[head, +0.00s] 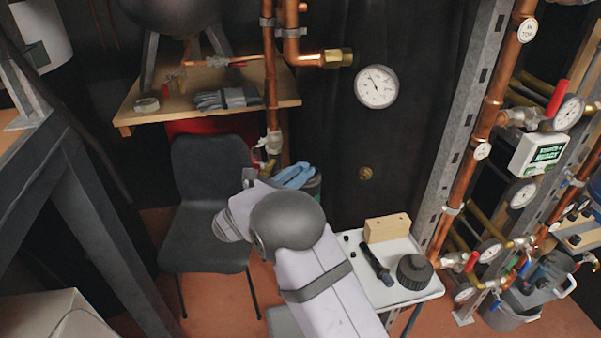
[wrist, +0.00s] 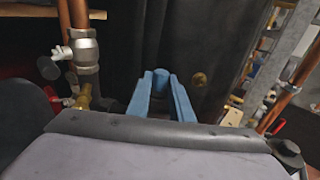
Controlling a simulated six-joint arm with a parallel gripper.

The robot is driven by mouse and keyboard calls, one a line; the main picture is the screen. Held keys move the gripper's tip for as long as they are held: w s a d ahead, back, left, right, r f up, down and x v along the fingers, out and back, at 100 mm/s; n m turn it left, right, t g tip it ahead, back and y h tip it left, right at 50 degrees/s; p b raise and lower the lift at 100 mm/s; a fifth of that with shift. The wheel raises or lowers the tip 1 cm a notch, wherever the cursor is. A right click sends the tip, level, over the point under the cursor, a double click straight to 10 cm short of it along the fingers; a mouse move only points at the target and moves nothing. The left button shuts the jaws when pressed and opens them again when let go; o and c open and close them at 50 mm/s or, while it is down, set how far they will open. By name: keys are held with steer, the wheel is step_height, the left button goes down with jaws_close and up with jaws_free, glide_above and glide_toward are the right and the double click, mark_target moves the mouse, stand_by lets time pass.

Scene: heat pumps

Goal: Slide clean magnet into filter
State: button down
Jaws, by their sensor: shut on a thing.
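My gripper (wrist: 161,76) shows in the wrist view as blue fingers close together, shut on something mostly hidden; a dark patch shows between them. I cannot tell whether it is the magnet. In the head view, blue shapes that look like its fingers (head: 292,175) show behind my arm's grey joint. They are left of the white tray table and apart from it. A dark rod with a thicker end (head: 376,264) lies on that table beside a black ribbed cap (head: 414,271). I cannot pick out the filter with certainty.
A wooden block (head: 387,228) stands at the back of the tray table (head: 400,296). A copper pipe with a valve (wrist: 86,48) rises left of the fingers. A dark chair (head: 207,205) stands left of my arm. Pipes and gauges crowd the right side.

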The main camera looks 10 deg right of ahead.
steer(key=shift+s+f, duration=0.15)
steer(key=shift+f, duration=0.6)
steer(key=c, duration=1.5)
jaws_free()
steer(key=shift+r, duration=0.1)
step_height(320, 180, up, 14)
steer(key=p, duration=1)
steer(key=s+d+f+m+g+y, duration=0.1)
steer(key=s+d+f+m+g, duration=0.2)
steer(key=s, duration=0.3)
steer(key=s+d+f+m+g+y+p, duration=0.1)
steer(key=s+d+f+m+g+y, duration=0.1)
steer(key=s+d+m+g, duration=0.3)
steer(key=s+d+f+m+g+y, duration=0.1)
steer(key=s+f+m, duration=0.15)
steer(key=s, duration=0.45)
steer(key=s+a+f+m+y, duration=0.1)
steer(key=s+a+m+y, duration=0.2)
steer(key=s+m, duration=0.2)
steer(key=s+a+f+m+g+y+p, duration=0.1)
steer(key=s+a+f+m+y, duration=0.1)
steer(key=s+m, duration=0.3)
steer(key=s+a+f+m+g+y, duration=0.1)
steer(key=s+a+m+y, duration=0.3)
steer(key=s, duration=0.4)
steer(key=shift+s+a+f+m+p, duration=0.15)
steer(key=shift+a+f+m+p, duration=0.3)
steer(key=shift+f+m, duration=0.35)
